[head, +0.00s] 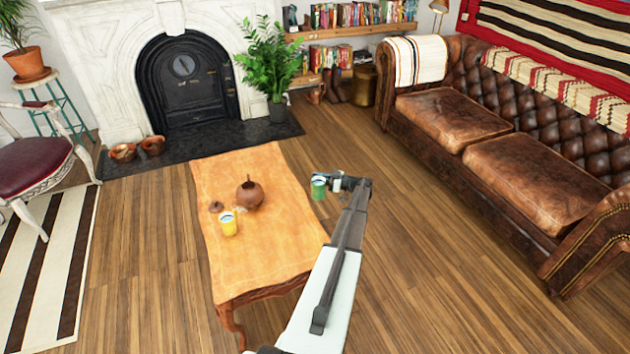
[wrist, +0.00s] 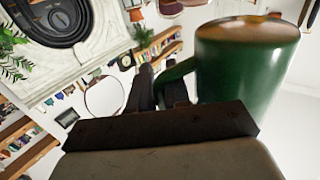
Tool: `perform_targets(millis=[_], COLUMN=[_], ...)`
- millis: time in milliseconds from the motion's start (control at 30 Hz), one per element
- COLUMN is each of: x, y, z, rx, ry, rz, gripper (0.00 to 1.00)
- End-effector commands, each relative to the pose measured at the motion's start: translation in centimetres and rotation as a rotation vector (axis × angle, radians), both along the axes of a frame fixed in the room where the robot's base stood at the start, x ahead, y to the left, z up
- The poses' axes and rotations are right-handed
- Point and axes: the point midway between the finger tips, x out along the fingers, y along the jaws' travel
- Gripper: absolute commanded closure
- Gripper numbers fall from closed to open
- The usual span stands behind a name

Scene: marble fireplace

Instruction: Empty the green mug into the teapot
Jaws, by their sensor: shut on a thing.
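The green mug (head: 319,188) is held at the end of my arm, just off the right edge of the low table (head: 225,180). My gripper (head: 342,184) is shut on the mug, at its handle side. In the wrist view the mug (wrist: 245,65) fills the upper right, with brown showing at its top. The round brown teapot (head: 250,194) stands on the table, left of the mug and apart from it. A small brown piece that looks like its lid (head: 216,207) lies to the left of the teapot. The teapot's inside is too small to make out.
A yellow mug (head: 228,223) stands on the table just in front of the teapot. A small pale item beside it is unclear. The far part of the table is bare. A brown leather sofa (head: 480,140) stands to the right, with open floor between.

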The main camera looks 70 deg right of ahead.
Motion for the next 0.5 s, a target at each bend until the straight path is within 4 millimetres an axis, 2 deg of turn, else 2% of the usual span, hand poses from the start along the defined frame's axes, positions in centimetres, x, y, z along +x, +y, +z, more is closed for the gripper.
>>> perform_targets(millis=[167, 500], x=[4.5, 16.3], y=[1.6, 6.4], z=[0.8, 3.9], rx=[0.0, 0.001], ry=[-0.001, -0.001], rz=[0.055, 0.187], gripper=[1.0, 1.0])
